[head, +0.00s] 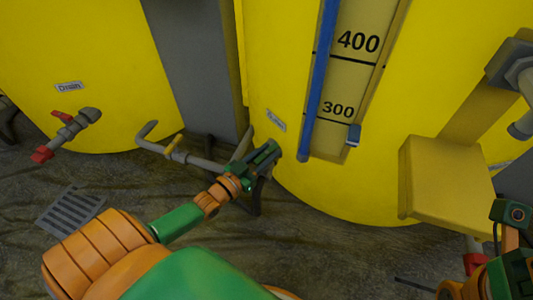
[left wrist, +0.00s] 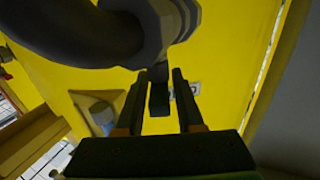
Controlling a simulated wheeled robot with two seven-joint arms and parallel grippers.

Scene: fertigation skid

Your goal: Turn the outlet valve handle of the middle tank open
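The middle tank (head: 290,185) is the large yellow tank with the 300 and 400 level scale. My left gripper (head: 272,150) is at its lower front, beside a small label (head: 276,120), and hides most of the outlet valve there. In the left wrist view a grey pipe and valve body (left wrist: 165,25) fill the top. A dark handle (left wrist: 158,95) extends from it between the two parted fingers of my left gripper (left wrist: 158,88), with a gap on each side. My right gripper (head: 512,215) shows only partly at the lower right; its fingers cannot be made out.
A grey pipe (head: 200,162) with a yellow fitting (head: 173,146) runs left of my left gripper. The left tank (head: 80,50) has a drain valve with red parts (head: 42,154). A yellow box (head: 445,185) juts out at right. A floor grate (head: 70,210) lies at left.

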